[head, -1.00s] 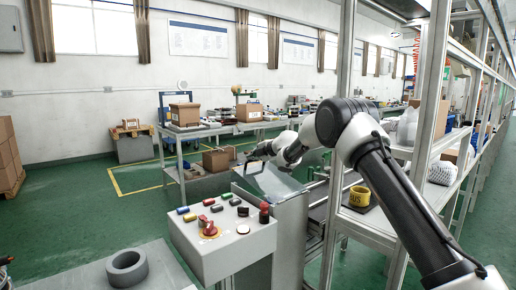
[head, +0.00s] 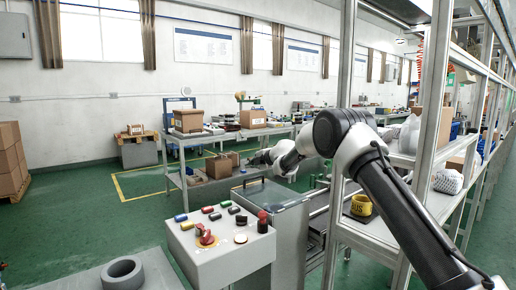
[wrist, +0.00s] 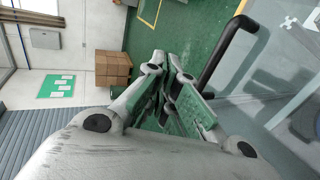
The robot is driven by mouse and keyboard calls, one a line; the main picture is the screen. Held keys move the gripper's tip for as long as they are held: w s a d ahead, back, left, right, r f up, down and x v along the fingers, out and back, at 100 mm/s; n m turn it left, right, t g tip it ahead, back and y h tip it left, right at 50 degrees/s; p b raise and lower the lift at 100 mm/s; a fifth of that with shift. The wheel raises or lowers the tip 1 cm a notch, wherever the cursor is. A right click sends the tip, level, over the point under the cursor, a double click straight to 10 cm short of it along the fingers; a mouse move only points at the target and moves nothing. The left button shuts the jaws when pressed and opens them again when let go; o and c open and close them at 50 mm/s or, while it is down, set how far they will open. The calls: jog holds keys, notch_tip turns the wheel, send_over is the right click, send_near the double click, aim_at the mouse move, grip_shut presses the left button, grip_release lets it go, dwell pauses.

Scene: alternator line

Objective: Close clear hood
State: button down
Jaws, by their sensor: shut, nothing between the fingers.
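The clear hood (head: 272,194) is on top of the grey metal cabinet behind the control panel. It looks lowered and about level in the head view; whether it is fully seated I cannot tell. In the wrist view the clear hood (wrist: 285,85) fills the right side, with its black bar handle (wrist: 228,50) near the fingers. My gripper (head: 253,160) is above the far left side of the hood in the head view. In the wrist view my gripper (wrist: 166,62) is shut and empty, beside the handle and apparently apart from it.
A control panel (head: 205,250) with coloured buttons and a red knob stands in front of the hood. A grey ring (head: 122,272) lies on the near bench. A workbench with cardboard boxes (head: 188,119) is behind my gripper. Shelving posts (head: 343,110) stand to the right. Green floor is open at left.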

notch_tip(320, 180, up, 10)
jog(key=s+d, duration=0.1)
jog(key=shift+s+d, duration=0.15)
jog(key=shift+s, duration=0.1)
